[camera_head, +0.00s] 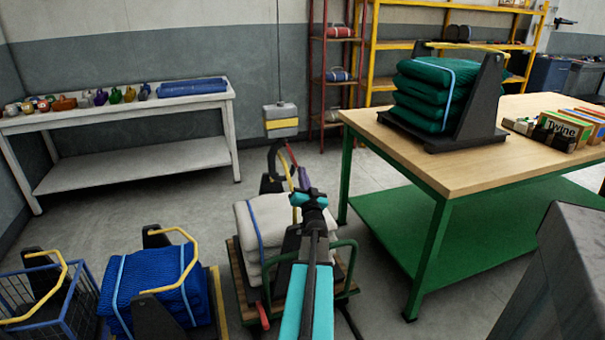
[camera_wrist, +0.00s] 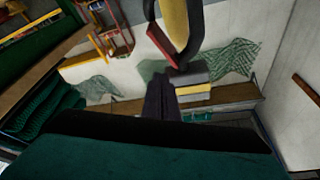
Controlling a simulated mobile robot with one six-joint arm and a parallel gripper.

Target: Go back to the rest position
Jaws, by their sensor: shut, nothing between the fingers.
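My arm reaches forward over a trolley in the head view. My gripper (camera_head: 303,178) is at its far end, just below and right of the hanging hoist block. It is shut and holds nothing. In the wrist view, the dark fingers (camera_wrist: 160,98) point toward the block, with a curved yellow and dark piece close above them. I cannot tell whether they touch that piece. The hoist block (camera_head: 281,120), grey with a yellow band, hangs on a thin cable with a dark hook (camera_head: 275,158) beneath it.
A trolley (camera_head: 347,270) with a pale folded net (camera_head: 262,220) stands under my arm. A blue net bundle (camera_head: 155,278) and a blue wire basket (camera_head: 40,300) are to the left. A workbench (camera_head: 450,172) with a green net bundle (camera_head: 432,95) stands right. Open floor shows behind the trolley.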

